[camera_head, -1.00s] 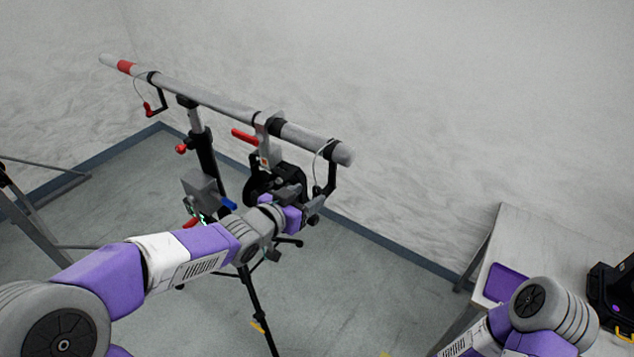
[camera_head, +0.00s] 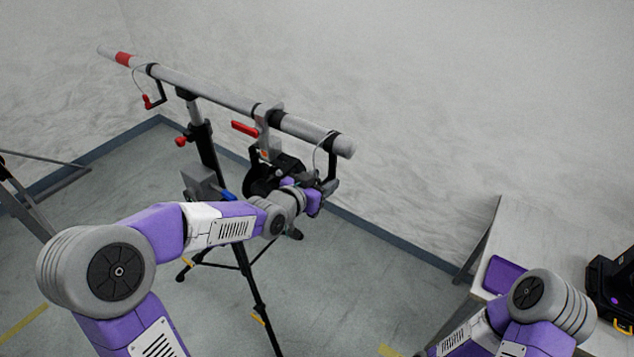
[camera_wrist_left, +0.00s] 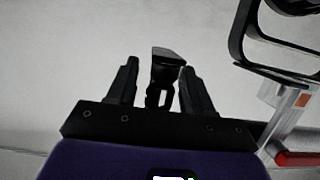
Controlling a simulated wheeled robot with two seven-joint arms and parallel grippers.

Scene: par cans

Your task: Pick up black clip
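The black clip (camera_head: 333,166) hangs under the right end of the grey bar (camera_head: 225,99), with a thin cable looping beside it. In the left wrist view the black clip (camera_wrist_left: 165,68) sits between the two black fingers of my left gripper (camera_wrist_left: 158,84). Those fingers are apart, with a visible gap on the clip's left; the right finger is very near it, and contact cannot be told. In the head view my left gripper (camera_head: 328,190) is just under the bar's right end, its fingertips small and partly hidden. My right gripper is out of sight.
A second hook with a red tip (camera_head: 147,101) hangs at the bar's left. A black lamp body (camera_head: 262,178) hangs from the bar beside my left wrist. A tripod stand (camera_head: 205,145) holds the bar. A table (camera_head: 500,225) with a black case (camera_head: 612,285) is at right.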

